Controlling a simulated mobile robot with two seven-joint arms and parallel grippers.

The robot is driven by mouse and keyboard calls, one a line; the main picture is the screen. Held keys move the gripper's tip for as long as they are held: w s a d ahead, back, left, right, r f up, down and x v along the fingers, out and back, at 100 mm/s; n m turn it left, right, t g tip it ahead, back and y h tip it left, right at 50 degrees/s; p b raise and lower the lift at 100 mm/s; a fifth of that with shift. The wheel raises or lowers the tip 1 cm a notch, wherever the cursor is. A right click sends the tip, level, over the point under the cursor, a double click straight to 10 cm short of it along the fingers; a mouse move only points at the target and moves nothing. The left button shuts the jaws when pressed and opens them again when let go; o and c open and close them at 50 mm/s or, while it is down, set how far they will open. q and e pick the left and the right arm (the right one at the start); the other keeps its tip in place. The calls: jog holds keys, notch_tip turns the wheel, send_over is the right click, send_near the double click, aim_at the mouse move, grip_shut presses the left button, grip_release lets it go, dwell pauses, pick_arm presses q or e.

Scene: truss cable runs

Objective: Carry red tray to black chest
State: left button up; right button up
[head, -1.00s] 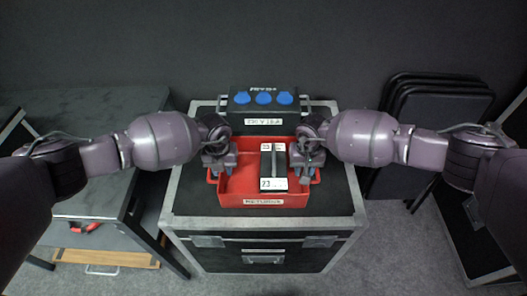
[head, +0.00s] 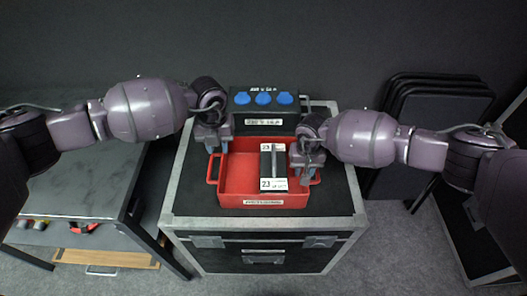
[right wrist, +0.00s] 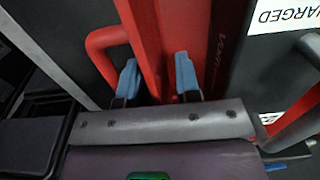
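The red tray (head: 230,182) sits flat on top of the black chest (head: 335,196), its white label facing me. A dark block with white labels (head: 273,166) lies in the tray's right half. My left gripper (head: 216,148) is above the tray's left handle (head: 211,170), clear of it, and looks open and empty. My right gripper (head: 306,170) is at the tray's right side, hiding most of that handle. In the right wrist view, its blue fingertips (right wrist: 157,75) stand apart, with the red tray wall (right wrist: 148,40) and part of a red handle (right wrist: 104,38) close by.
A black box with blue sockets (head: 264,99) stands on the chest behind the tray. A dark table (head: 80,165) is at left, with a wooden drawer or board (head: 105,258) below. Folded black chairs (head: 435,110) lean at the right wall.

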pick_arm(q)
jog(key=shift+r, duration=0.7)
pick_arm(e)
jog(key=shift+r, duration=0.2)
jog(key=r, duration=1.1)
jog(key=shift+w+r, duration=0.25)
jog(key=shift+r, duration=0.05)
